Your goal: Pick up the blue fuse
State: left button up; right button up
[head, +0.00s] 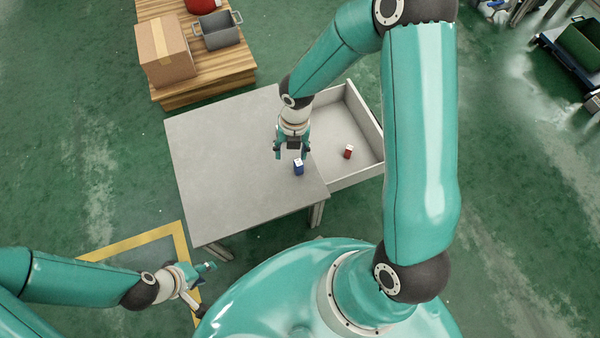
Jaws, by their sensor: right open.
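The blue fuse (298,169), a small blue block with a white top, stands on the grey table (220,165) near its right edge. My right gripper (292,155) is open, pointing down just above and behind the fuse in the picture. Whether its fingers touch the fuse cannot be told. My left gripper (206,281) is at the lower left, off the table and far from the fuse; its finger opening is too small to judge.
An open drawer (368,128) extends from the table's right side, with a red fuse (348,151) inside. A wooden pallet (215,83) behind the table carries a cardboard box (165,55) and a grey bin (221,30). The table's left part is clear.

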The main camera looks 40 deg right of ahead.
aim_at(299, 162)
jog(key=d+f+n+b, duration=0.1)
jog(key=f+b, duration=0.1)
jog(key=f, duration=0.1)
jog(key=w+d+f+n+b, duration=0.1)
jog(key=f+n+b, duration=0.1)
jog(key=f, duration=0.2)
jog(key=d+f+n+h+b, duration=0.1)
jog(key=f, duration=0.3)
jog(key=shift+w+d+f+b, duration=0.2)
jog(key=shift+f+b, duration=0.05)
jog(key=shift+b, duration=0.15)
jog(key=f, duration=0.1)
jog(key=f+b, duration=0.1)
jog(key=f, duration=0.1)
jog(key=f+b, duration=0.1)
jog(key=f, duration=0.1)
jog(key=shift+w+d+f, duration=0.1)
jog(key=shift+w+d, duration=0.05)
jog(key=shift+w, duration=0.15)
pick_arm(q)
notch_tip(299, 162, down, 9)
pick_arm(e)
grip_shut()
